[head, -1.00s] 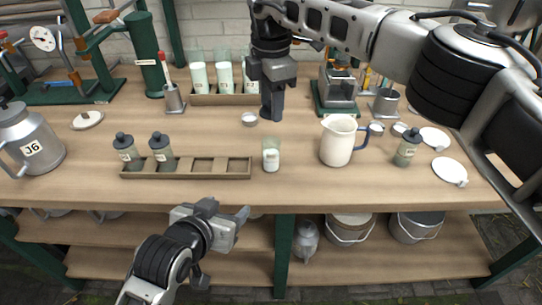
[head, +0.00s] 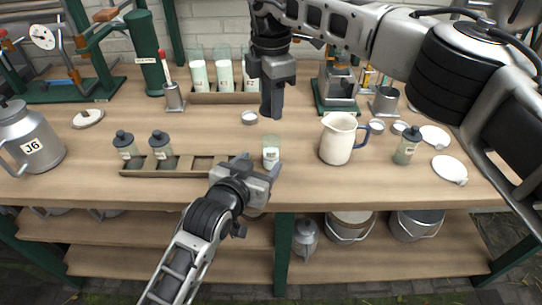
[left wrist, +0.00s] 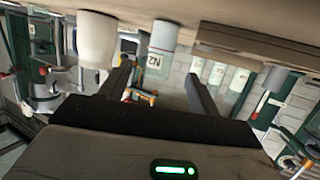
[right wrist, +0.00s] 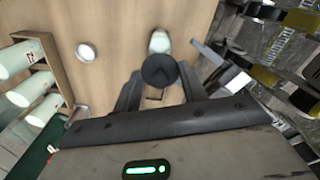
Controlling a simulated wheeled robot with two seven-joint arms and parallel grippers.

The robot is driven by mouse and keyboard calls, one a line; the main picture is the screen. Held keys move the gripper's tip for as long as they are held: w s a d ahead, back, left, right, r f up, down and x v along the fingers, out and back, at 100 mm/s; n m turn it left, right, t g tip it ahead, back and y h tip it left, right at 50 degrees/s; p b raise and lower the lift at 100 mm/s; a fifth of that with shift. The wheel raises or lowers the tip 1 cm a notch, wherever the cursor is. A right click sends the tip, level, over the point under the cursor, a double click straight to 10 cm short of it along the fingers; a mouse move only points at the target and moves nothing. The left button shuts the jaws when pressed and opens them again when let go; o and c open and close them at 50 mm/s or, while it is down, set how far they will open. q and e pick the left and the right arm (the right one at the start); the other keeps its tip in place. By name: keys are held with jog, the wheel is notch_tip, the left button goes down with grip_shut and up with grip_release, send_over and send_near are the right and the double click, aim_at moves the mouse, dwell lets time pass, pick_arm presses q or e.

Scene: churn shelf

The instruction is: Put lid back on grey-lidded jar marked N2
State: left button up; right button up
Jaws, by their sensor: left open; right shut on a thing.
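The jar marked N2 (head: 271,148) stands upright and lidless on the bench, right of the wooden rack. It shows upside down, with its label, in the left wrist view (left wrist: 163,42). My left gripper (head: 261,165) is open just in front of it. In the left wrist view the jar appears between the open fingers, apparently ahead of their tips. My right gripper (head: 271,112) is shut on a dark grey lid (right wrist: 160,70), above the bench behind the jar. The head view does not show the held lid clearly. The jar's pale top (right wrist: 160,42) shows beyond the lid.
The rack (head: 195,172) holds two grey-lidded jars. A white pitcher (head: 338,140) stands right of the jar; another grey-lidded jar (head: 406,146) is further right. A small round tin (head: 249,118) lies behind the jar. Taller glasses (head: 224,75) stand at the back.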

aim_at(268, 154)
pick_arm(q)
jog(key=x, duration=0.7)
jog(key=shift+w+f, duration=0.1)
jog(key=shift+w, duration=0.25)
grip_shut()
pick_arm(e)
jog(key=shift+f, duration=2.5)
